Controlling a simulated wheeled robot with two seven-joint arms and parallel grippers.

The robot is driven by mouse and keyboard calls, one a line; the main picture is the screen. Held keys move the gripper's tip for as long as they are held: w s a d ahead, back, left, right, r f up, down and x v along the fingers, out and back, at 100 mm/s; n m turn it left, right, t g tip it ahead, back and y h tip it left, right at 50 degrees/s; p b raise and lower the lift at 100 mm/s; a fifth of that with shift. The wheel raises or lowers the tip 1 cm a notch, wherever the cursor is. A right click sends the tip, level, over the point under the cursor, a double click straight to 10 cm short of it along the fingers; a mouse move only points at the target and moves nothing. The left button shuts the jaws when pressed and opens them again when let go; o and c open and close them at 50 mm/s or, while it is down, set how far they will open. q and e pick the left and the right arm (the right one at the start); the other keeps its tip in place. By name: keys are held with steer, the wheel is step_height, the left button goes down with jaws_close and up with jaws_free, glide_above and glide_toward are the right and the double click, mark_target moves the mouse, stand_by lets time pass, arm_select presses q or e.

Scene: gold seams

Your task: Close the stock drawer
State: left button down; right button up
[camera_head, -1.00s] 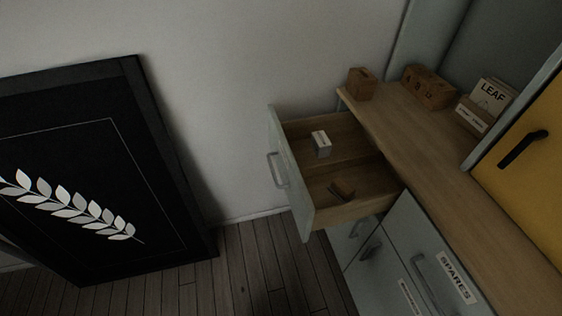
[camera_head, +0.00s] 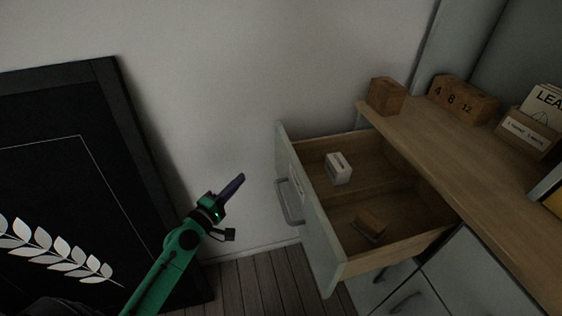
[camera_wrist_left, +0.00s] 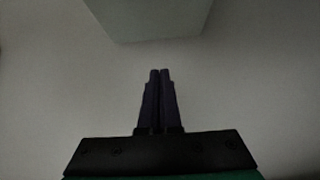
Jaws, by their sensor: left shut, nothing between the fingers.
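The stock drawer (camera_head: 318,222) is pulled well out of the wooden-topped cabinet in the head view. Its pale grey-green front faces left and has a metal handle (camera_head: 288,203). My right gripper is not in view.
A large black framed leaf picture (camera_head: 60,180) leans on the wall at left. Wooden blocks (camera_head: 387,96) and a card holder (camera_head: 527,134) stand on the countertop (camera_head: 460,165). Wooden floor (camera_head: 262,285) shows between picture and cabinet.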

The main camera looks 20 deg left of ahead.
arm_select(q)
steer(key=p, duration=0.2)
glide_toward(276, 153)
steer(key=w+a, duration=0.2)
steer(key=w, duration=0.1)
steer(key=w+d, duration=0.2)
steer(key=shift+w+d+r+p, duration=0.15)
steer(key=shift+d+r+p, duration=0.15)
steer(key=shift+d+p, duration=0.1)
steer(key=shift+w+d+f, duration=0.1)
steer(key=shift+w+d, duration=0.05)
steer(key=shift+d, duration=0.15)
